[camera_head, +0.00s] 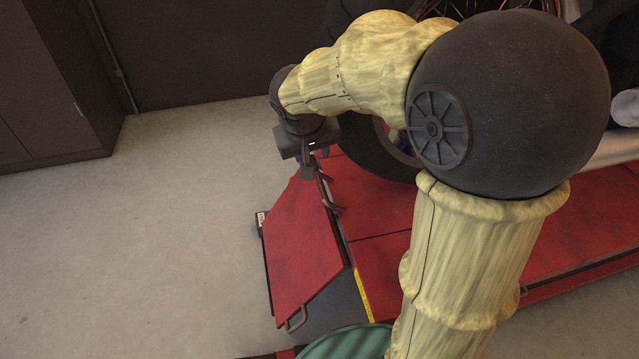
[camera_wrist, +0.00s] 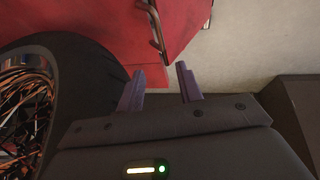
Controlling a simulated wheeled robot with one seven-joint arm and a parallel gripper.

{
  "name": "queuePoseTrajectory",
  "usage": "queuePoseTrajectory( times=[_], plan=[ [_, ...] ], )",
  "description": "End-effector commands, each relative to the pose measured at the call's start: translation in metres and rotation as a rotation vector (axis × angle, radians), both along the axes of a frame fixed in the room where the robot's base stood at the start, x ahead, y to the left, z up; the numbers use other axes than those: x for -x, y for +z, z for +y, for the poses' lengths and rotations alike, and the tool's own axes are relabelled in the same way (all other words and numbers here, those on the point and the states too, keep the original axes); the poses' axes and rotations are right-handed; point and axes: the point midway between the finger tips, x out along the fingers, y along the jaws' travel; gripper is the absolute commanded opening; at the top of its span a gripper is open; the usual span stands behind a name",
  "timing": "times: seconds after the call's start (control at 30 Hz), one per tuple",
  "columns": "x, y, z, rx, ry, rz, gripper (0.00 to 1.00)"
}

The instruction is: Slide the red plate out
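The red plate (camera_head: 300,245) lies at the left end of the red motorcycle lift, tilted and skewed relative to the lift deck (camera_head: 385,215). It has a metal handle (camera_head: 297,319) at its near end and another handle (camera_head: 329,195) near its far end. In the wrist view, the plate (camera_wrist: 183,22) and a handle (camera_wrist: 156,32) show ahead of the fingers. My gripper (camera_wrist: 160,88) is open, its two fingers apart with nothing visibly held. In the head view, my gripper (camera_head: 310,172) is at the plate's far end; contact is unclear.
A motorcycle wheel (camera_wrist: 95,75) stands close beside my gripper in the wrist view. A dark cabinet (camera_head: 55,80) stands at the far left. The concrete floor (camera_head: 130,240) left of the lift is clear. A green round object (camera_head: 345,343) is at the bottom edge.

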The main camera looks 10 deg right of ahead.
Motion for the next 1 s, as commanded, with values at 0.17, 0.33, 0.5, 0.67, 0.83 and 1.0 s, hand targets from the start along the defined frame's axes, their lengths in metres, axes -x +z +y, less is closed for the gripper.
queuePoseTrajectory(
  times=[0.17, 0.33, 0.5, 0.67, 0.83, 1.0],
  plan=[
    [-0.004, -0.012, -0.002, 0.000, 0.000, 0.002, 0.36],
    [-0.013, -0.037, -0.007, 0.000, -0.001, 0.003, 0.36],
    [-0.025, -0.065, -0.012, 0.000, -0.001, 0.003, 0.36],
    [-0.036, -0.091, -0.017, 0.000, -0.001, 0.003, 0.36],
    [-0.047, -0.118, -0.022, 0.000, -0.001, 0.003, 0.36],
    [-0.058, -0.144, -0.027, 0.000, -0.001, 0.003, 0.36]
  ],
)
